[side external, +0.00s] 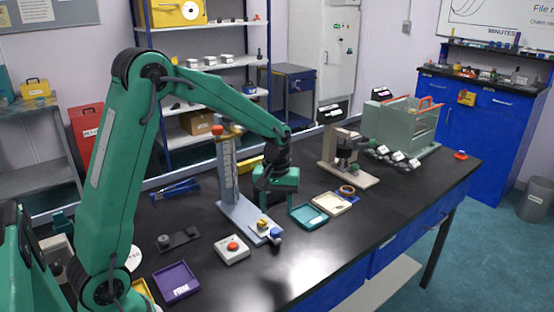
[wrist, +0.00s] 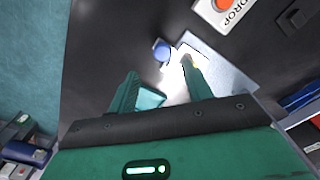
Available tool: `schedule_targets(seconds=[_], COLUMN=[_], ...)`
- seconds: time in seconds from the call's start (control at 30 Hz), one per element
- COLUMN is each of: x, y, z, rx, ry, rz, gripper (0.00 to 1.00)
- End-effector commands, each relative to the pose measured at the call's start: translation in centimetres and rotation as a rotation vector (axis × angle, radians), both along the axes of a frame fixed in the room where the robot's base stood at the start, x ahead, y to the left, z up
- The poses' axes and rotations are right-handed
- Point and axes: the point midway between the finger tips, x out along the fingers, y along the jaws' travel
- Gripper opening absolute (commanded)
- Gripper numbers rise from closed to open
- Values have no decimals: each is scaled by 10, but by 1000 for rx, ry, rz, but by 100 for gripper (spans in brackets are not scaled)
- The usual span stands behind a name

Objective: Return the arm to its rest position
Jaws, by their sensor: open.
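My green arm reaches out over the black bench in the side view, bent at the elbow with its wrist pointing down. My gripper (side external: 277,203) is open and hangs low beside the grey column stand (side external: 229,180), near the teal tray (side external: 308,216). In the wrist view my gripper (wrist: 160,82) shows two spread green fingers with nothing held between them. The teal tray is partly visible beyond the fingers (wrist: 150,97). A blue knob (wrist: 161,50) shows past the fingertips. I cannot tell whether the gripper touches anything.
A white box with a red button (side external: 232,249) and a purple tray (side external: 176,282) lie toward the front left. A cream tray (side external: 331,203), a microscope-like device (side external: 345,155) and a grey-green open-topped machine (side external: 402,125) stand to the right. The bench's front right is clear.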

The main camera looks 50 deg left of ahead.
Motion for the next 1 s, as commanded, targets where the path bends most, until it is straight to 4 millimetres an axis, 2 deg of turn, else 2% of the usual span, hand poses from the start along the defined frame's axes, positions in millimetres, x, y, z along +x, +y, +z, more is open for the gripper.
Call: schedule_targets(seconds=[0.57, 0.77, 1.0], x=[-3, -15, -41], y=[-2, -10, -23], z=[9, 31, 66], rx=[1, 9, 26], ry=[-10, -47, -117], rz=[-15, -72, -184], gripper=[50, 50, 50])
